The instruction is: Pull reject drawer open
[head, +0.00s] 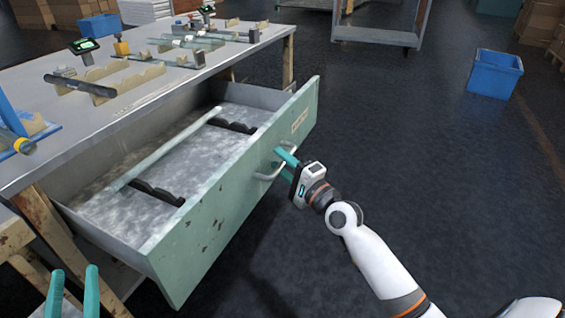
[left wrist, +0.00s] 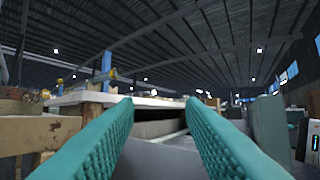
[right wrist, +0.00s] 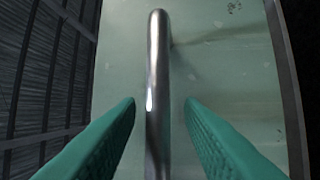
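The reject drawer (head: 225,215) is a pale green metal drawer under the workbench, and it stands well pulled out. Inside lies a long glass tube (head: 172,150) across two black cradles. A small label (head: 299,121) is on its front. My right gripper (head: 282,158) is at the drawer's bar handle (head: 268,176). In the right wrist view the handle (right wrist: 157,90) runs between two teal fingers, with a gap on both sides. My left gripper (head: 73,292) is open and empty at the lower left; its fingers (left wrist: 160,125) are apart in the left wrist view.
The workbench (head: 130,105) above carries tubes on wooden supports and small instruments. A blue bin (head: 494,74) stands on the floor at the back right. A cart (head: 375,36) stands at the back. The dark floor in front of the drawer is clear.

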